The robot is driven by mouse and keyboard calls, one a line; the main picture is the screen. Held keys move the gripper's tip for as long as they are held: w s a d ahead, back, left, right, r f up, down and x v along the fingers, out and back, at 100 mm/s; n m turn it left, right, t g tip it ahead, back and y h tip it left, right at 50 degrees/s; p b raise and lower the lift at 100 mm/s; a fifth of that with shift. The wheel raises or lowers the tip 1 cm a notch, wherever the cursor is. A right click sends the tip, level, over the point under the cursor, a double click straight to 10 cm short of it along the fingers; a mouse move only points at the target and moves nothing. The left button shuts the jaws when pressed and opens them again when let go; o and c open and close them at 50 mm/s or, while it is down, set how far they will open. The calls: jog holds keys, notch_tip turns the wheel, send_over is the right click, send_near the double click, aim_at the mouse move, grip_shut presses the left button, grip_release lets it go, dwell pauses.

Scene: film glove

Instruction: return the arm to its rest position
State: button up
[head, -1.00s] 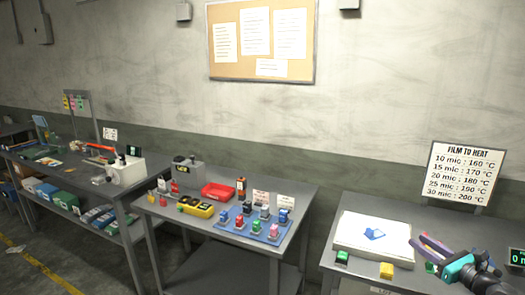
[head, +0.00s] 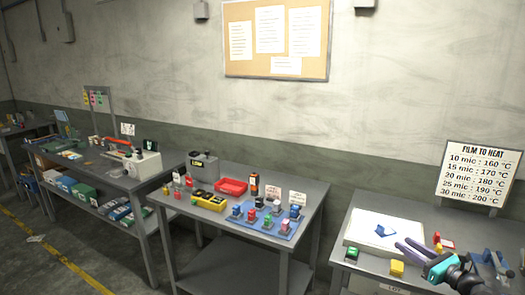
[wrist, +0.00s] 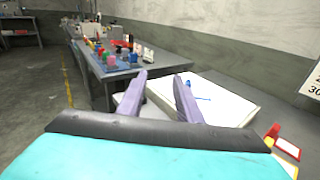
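My gripper (head: 411,249) is at the lower right of the head view, with purple fingers and a teal body. Its tips are beside the right edge of a white slab (head: 361,240) on the right table. In the wrist view my gripper (wrist: 161,82) shows its two fingers spread apart with nothing between them. A small blue piece (head: 385,230) lies on the slab, and it also shows in the wrist view (wrist: 203,99). My arm runs off the lower right of the head view.
A green block (head: 351,255) and a yellow block (head: 397,268) sit at the right table's front edge. A red item (head: 446,244) is behind my gripper. The heat sign (head: 479,174) stands at the back. The middle table holds a blue mat (head: 262,225) with several stamps.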

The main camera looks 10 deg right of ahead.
jog(key=w+a+f+n+g+y+b, duration=0.1)
jog(key=w+a+f+g+y, duration=0.15)
jog(key=w+a+f, duration=0.5)
jog(key=w+a+f+n+g+y+b, duration=0.25)
jog(key=a+f, duration=0.65)
jog(key=a, duration=0.6)
jog(key=s+a+f+n+g+y+b, duration=0.1)
jog(key=s+a+f+n+g, duration=0.25)
jog(key=a+f, duration=0.75)
jog(key=s+a+f+n+g+y+b, duration=0.1)
jog(key=s+a+f+n+g, duration=0.2)
jog(key=a+f, duration=0.85)
jog(key=s+a+f+n+g+h+b, duration=0.15)
jog(key=s+a+f+n+g, duration=0.25)
jog(key=s+a+f, duration=0.45)
jog(key=s+a+f+n+g+h+b, duration=0.15)
jog(key=s+a+f+n+g, duration=0.35)
jog(key=s, duration=0.6)
jog(key=s+d+f+n+g+h, duration=0.25)
jog(key=s+f+n, duration=0.25)
jog(key=s, duration=0.3)
jog(key=s+d+f+n+h, duration=0.1)
jog(key=s+d+n+h, duration=0.2)
jog(key=d+n, duration=0.6)
jog(key=shift+s+n+h, duration=0.4)
jog(key=shift+n+h, duration=0.2)
jog(key=shift+h, duration=0.45)
